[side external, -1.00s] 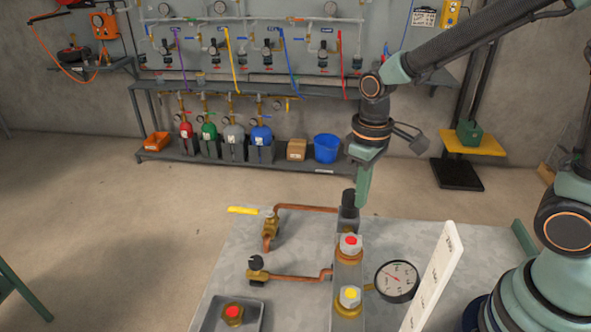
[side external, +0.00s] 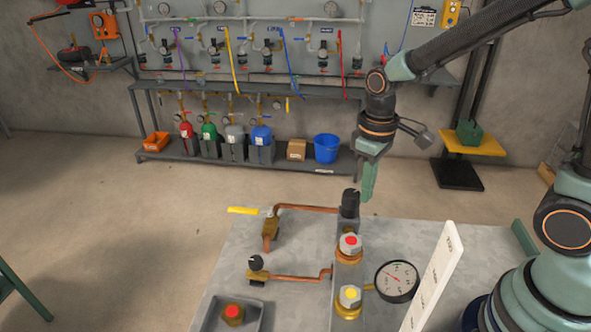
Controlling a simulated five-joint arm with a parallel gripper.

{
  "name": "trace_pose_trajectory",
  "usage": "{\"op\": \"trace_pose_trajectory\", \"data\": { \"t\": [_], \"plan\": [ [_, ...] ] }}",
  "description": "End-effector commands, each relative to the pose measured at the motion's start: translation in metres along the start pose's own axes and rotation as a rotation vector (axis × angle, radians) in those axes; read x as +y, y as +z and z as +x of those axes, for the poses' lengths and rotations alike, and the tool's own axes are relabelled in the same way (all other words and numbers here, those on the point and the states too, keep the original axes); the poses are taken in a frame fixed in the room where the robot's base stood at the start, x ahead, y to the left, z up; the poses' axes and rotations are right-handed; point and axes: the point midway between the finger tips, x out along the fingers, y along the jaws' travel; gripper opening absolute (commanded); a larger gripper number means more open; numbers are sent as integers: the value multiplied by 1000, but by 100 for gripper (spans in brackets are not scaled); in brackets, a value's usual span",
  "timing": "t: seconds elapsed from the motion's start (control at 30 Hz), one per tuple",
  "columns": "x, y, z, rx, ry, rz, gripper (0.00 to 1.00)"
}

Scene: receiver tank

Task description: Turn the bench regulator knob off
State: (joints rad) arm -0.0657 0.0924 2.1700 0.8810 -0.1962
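A tall black knob (side external: 350,204) stands upright at the far end of a grey block (side external: 347,275) on the metal bench; it looks like the regulator knob. A small light mark shows on its top. My gripper (side external: 367,196) points down just to the right of this knob, its green finger tip near the knob's top. A narrow gap seems to show between them. Only one finger shows clearly, so the opening is hidden. A second, smaller black knob (side external: 256,262) sits on a brass valve to the left.
Red-topped (side external: 350,243) and yellow-topped (side external: 349,296) fittings stand on the block in front. A dial gauge (side external: 397,281) and an upright white labelled plate (side external: 433,280) are to the right. A yellow lever (side external: 243,210) and copper pipes lie left. A tray (side external: 259,318) holds a brass fitting.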

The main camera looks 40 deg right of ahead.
Motion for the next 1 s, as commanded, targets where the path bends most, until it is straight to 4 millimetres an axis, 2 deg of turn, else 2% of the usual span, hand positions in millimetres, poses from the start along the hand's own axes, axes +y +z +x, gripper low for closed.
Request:
{"op": "trace_pose_trajectory", "data": {
  "t": [0.53, 0.83, 1.0],
  "plan": [
    [3, -3, -1, 10, 2, 1, 0],
    [6, 4, -1, 8, 2, 1, 0],
    [6, 4, -14, 9, 2, 0, 0]
  ]
}}
